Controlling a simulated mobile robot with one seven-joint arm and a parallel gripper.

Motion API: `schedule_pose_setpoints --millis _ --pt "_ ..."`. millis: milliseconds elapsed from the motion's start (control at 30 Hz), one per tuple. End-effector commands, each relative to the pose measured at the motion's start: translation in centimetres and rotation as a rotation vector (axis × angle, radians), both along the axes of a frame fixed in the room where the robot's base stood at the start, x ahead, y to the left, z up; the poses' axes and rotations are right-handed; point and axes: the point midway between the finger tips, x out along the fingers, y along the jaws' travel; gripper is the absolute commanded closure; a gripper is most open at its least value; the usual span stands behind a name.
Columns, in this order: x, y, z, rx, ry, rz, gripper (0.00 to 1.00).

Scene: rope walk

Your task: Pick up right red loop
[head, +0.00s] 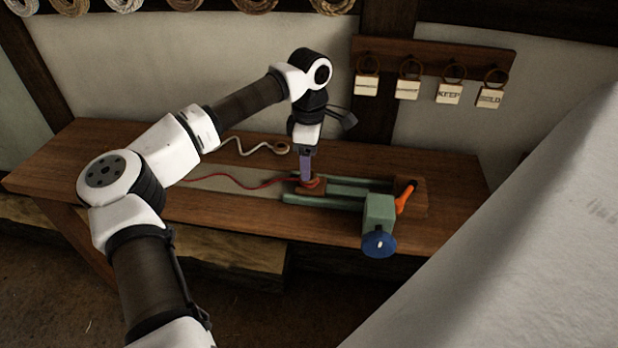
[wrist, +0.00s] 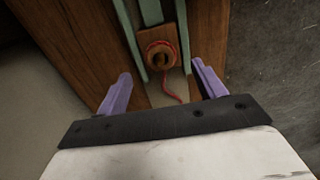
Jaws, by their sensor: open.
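The red loop (wrist: 148,48) lies around a round wooden piece with a dark centre on a small brown block (wrist: 171,33), between two green rails. Its red rope tail (wrist: 172,96) runs back between my fingers. In the head view the red rope (head: 235,184) stretches left from the block, and the loop is mostly hidden by my gripper. My gripper (head: 306,181) points down at the block. In the wrist view its purple fingers (wrist: 161,70) are apart with nothing between them but the rope's tail beneath. I cannot tell whether the fingers touch the loop or block.
A green rail frame (head: 345,206) with a green housing, blue knob (head: 379,244) and orange handle (head: 404,199) sits right. A white rope (head: 240,148) ends at a tan ring (head: 282,148) behind. Tags (head: 448,93) hang on the wall. The wooden bench (head: 455,168) is otherwise mostly clear.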

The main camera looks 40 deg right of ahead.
Motion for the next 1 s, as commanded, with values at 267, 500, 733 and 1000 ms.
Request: schedule_pose_setpoints --millis 267,500,733,1000 --pt "-0.2 0.1 -3.8 -0.001 0.004 0.001 0.31" --pt "-0.1 0.1 -4.7 -0.001 0.001 0.001 0.31" --pt "-0.1 0.1 -4.7 -0.001 0.001 0.0 0.49" --pt "-0.1 0.1 -4.7 -0.001 0.002 0.0 0.7"
